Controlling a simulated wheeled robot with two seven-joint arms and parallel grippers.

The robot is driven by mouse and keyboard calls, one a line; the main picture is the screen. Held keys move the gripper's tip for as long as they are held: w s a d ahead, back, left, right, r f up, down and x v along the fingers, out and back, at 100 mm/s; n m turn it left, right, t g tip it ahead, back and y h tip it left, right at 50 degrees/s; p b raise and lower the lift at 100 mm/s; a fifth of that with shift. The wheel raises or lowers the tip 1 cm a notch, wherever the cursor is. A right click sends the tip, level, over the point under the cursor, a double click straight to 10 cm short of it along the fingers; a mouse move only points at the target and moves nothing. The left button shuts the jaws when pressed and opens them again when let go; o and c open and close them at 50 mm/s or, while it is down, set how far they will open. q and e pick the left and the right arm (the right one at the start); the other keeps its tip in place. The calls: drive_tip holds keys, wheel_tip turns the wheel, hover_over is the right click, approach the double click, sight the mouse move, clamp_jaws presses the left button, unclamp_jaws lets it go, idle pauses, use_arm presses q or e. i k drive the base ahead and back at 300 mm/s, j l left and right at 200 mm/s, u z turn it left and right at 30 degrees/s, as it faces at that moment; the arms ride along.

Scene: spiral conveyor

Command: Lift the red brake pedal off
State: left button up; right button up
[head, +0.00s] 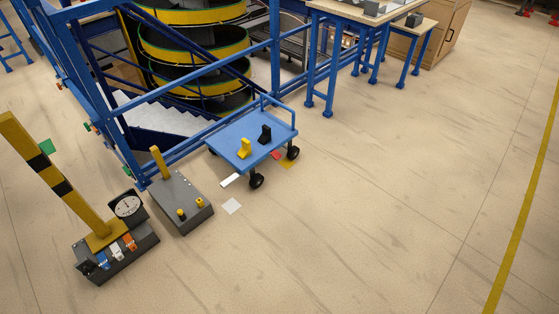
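A small red piece, which looks like the brake pedal (276,155), sticks out low at the near right edge of the blue cart (228,139), between two of its black wheels. It is too small to tell whether it is pressed down or raised. The cart stands on the floor beside the blue frame, with a yellow block (244,149) and a black block (265,134) on its top. Neither of my grippers is in view.
A grey box with yellow knobs and a post (183,205) stands left of the cart. A grey base with a dial and yellow-black post (118,258) is further left. Blue railings (204,136) run behind the cart. A blue-legged table (335,15) stands behind. Floor to the right is clear.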

sight(275, 155)
drive_tip(key=i+l, duration=1.25)
drive_tip(key=i+l+z, duration=0.1)
drive_tip(key=i+l, duration=0.5)
drive_tip(key=i, duration=0.2)
